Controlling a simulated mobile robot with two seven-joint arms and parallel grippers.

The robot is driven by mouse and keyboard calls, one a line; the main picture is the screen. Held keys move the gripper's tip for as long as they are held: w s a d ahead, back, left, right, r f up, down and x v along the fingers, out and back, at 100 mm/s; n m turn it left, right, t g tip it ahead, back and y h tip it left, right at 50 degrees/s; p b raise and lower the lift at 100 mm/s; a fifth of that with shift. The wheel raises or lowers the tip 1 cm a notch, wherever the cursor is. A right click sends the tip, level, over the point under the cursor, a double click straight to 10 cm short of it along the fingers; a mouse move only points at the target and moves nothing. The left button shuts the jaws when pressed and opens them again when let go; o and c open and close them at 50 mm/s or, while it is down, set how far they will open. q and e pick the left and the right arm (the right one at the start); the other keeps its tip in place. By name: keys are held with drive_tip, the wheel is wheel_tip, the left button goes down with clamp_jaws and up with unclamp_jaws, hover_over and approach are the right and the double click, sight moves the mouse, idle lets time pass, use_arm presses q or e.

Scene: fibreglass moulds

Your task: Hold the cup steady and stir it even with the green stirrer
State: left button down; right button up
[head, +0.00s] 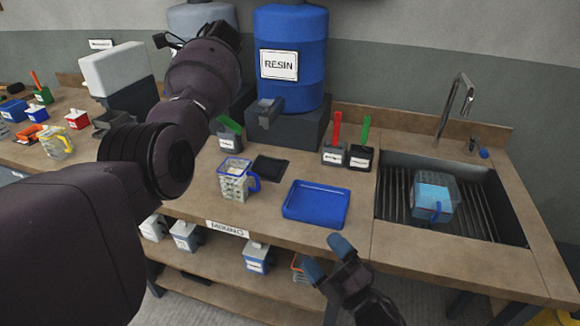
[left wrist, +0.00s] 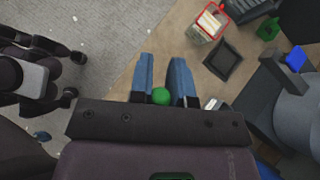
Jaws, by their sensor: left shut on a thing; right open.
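A clear cup (head: 234,185) with a blue handle stands upright on the bench, left of a dark square pad (head: 270,168). In the left wrist view, a clear cup with a reddish rim (left wrist: 207,27) shows near a dark pad; I cannot tell if it is the same one. My left gripper (left wrist: 162,85) is shut on a small green thing (left wrist: 160,96), seen end-on; its shape is unclear. In the head view its fingers are hidden. A green stick (head: 365,129) stands in a labelled dark holder. My right gripper (head: 328,258) is open and empty, in front of the bench edge.
A blue tray (head: 316,203) lies right of the cup. A red stick (head: 337,127) stands in a holder behind it. The blue resin drum (head: 291,95) stands at the back. The sink (head: 390,190) at the right holds a clear container with blue (head: 433,193).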

drive_tip(key=w+a+r+n+g+y, duration=0.25)
drive_tip(key=a+n+g+y, duration=0.3)
drive_tip(key=n, duration=0.45)
drive_tip(key=n+g+h, duration=0.6)
drive_tip(key=n+g, duration=0.1)
drive_tip(key=n, duration=1.1)
approach(253, 173)
drive_tip(key=shift+h, duration=0.25)
drive_tip(key=shift+x, duration=5.15)
drive_tip(key=shift+r, duration=0.2)
drive_tip(key=c, duration=1.1)
